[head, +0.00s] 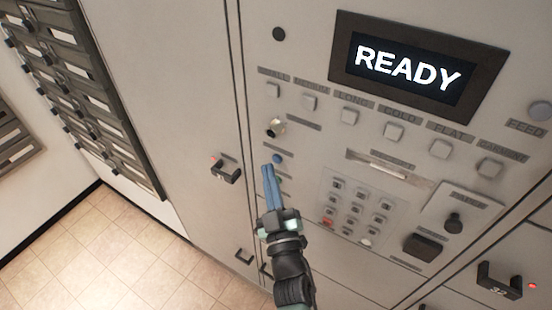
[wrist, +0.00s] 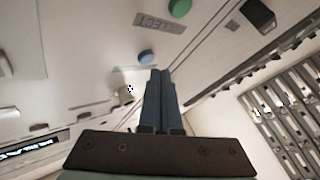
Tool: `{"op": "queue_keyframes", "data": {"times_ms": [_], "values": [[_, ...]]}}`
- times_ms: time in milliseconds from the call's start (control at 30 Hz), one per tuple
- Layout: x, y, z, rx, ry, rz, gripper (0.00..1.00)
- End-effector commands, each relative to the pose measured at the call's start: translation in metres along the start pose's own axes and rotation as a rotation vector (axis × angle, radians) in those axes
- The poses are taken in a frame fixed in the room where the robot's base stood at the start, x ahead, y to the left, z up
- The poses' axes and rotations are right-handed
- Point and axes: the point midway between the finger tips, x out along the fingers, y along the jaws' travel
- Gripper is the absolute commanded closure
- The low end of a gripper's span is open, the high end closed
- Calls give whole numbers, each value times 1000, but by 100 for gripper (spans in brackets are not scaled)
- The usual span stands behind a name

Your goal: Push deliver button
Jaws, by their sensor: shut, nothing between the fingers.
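My gripper (head: 268,168) has blue fingers pressed together with nothing between them. In the head view its tips are just below and left of a blue button (head: 278,158) on the grey machine panel; I cannot tell whether they touch the panel. In the wrist view the fingertips (wrist: 160,72) point up beside the blue button (wrist: 147,57), with a visible gap. A green button (wrist: 180,8) is farther up, with a label plate between the two buttons. No label reading "deliver" is legible, so I cannot tell which button it is.
The screen (head: 405,68) reads READY. Below it are a row of square buttons, a slot and a keypad (head: 355,208). A metal knob (head: 275,128) sticks out just above the blue button. A black handle (head: 226,169) protrudes to the left, and mailboxes (head: 85,85) line the left wall.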

Motion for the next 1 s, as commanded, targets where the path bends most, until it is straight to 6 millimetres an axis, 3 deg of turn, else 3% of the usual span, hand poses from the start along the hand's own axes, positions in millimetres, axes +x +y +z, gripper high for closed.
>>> {"op": "queue_keyframes", "data": {"times_ms": [1000], "values": [[6, 5, 4, 0, 0, 1, 100]]}}
